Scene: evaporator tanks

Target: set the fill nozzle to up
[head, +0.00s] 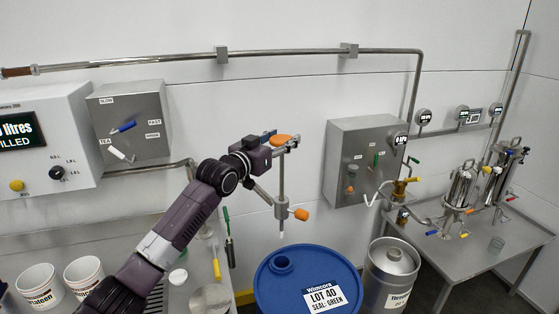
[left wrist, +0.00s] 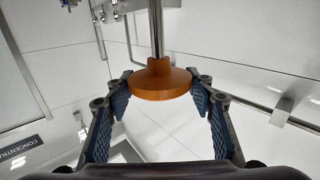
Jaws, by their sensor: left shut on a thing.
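The fill nozzle (head: 281,185) is an upright thin metal rod on a slanting side arm, with an orange knob (head: 281,140) on its top. Its lower tip is above the blue drum (head: 340,280), left of the drum's open bung, and appears clear of the lid. My left gripper (head: 279,146) is shut on the orange knob. In the left wrist view the blue-padded fingers are on both sides of the orange knob (left wrist: 160,82), and the metal rod runs away from it. My right gripper is not in view.
A grey control box (head: 345,140) is on the wall to the right. A steel keg (head: 388,280) stands next to the drum. White buckets (head: 40,285) stand at lower left. A pipe (head: 130,60) runs along the wall above. A steel table with tanks is at right.

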